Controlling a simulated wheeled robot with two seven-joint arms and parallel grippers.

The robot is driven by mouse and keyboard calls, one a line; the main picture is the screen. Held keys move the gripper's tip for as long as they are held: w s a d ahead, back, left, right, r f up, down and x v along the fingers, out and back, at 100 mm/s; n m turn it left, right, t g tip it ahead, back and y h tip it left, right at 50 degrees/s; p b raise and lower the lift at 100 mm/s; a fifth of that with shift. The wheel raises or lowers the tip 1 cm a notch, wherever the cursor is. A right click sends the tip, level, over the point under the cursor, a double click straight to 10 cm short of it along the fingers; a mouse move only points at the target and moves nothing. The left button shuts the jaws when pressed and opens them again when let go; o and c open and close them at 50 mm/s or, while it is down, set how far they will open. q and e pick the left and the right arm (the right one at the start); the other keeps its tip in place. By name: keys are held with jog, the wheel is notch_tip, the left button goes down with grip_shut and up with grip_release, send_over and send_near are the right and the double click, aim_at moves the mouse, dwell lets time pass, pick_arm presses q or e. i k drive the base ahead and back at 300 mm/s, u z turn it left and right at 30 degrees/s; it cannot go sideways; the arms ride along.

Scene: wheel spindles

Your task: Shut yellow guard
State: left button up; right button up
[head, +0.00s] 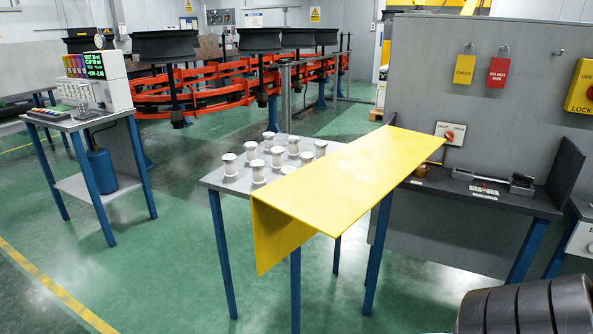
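The yellow guard (350,185) is a large bent sheet in the middle of the head view. Its long flat face slopes from the grey machine housing at the upper right towards the front left. A folded flap (275,236) hangs down at its near left end. The guard stands out away from the grey back panel (450,120) and covers part of a small table behind it. The dark machine bench (470,195) to its right is exposed. Neither of my grippers shows in this view.
Several white spools (257,172) stand on the small blue-legged table (217,180). A dark ribbed cylinder (525,308) fills the bottom right corner. A side table with a display (94,66) stands at left. Green floor (150,270) is clear at front left.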

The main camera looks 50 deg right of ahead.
aim_at(327, 195)
jog(key=i, duration=2.5)
jog(key=z, duration=3.75)
jog(key=i, duration=1)
jog(key=u, duration=0.05)
